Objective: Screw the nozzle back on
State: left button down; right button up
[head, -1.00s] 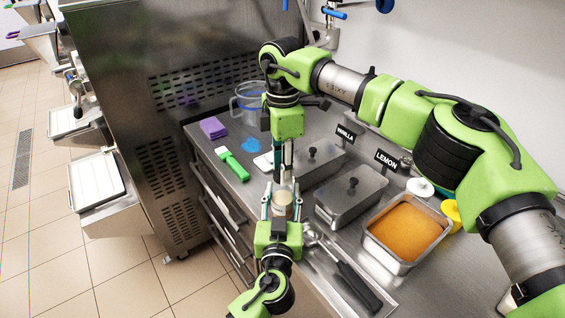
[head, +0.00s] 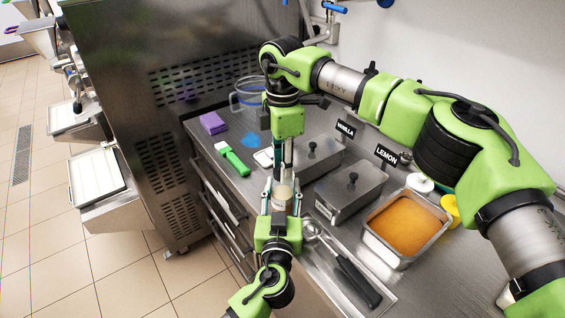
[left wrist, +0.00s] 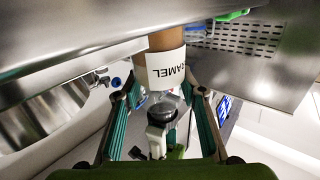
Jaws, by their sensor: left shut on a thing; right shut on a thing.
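In the head view a pale bottle (head: 283,193) is held between the fingers of my left gripper (head: 284,190), which reaches up from below. In the left wrist view the bottle shows brown, with a white label (left wrist: 165,69) whose visible letters end in "AMEL". The left fingers stand on either side of it. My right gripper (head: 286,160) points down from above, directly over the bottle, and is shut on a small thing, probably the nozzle. The nozzle is mostly hidden between its fingers. Whether it touches the bottle's top I cannot tell.
Lidded steel tubs (head: 350,188) and an open pan of orange food (head: 407,224) stand to the right. A scoop (head: 355,280) lies near the front.

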jog(key=shift+f, duration=0.1)
jog(key=m, duration=0.4)
jog(key=shift+m, duration=0.4)
jog(key=m, duration=0.5)
jog(key=o, duration=0.7)
jog(key=shift+r, duration=2.25)
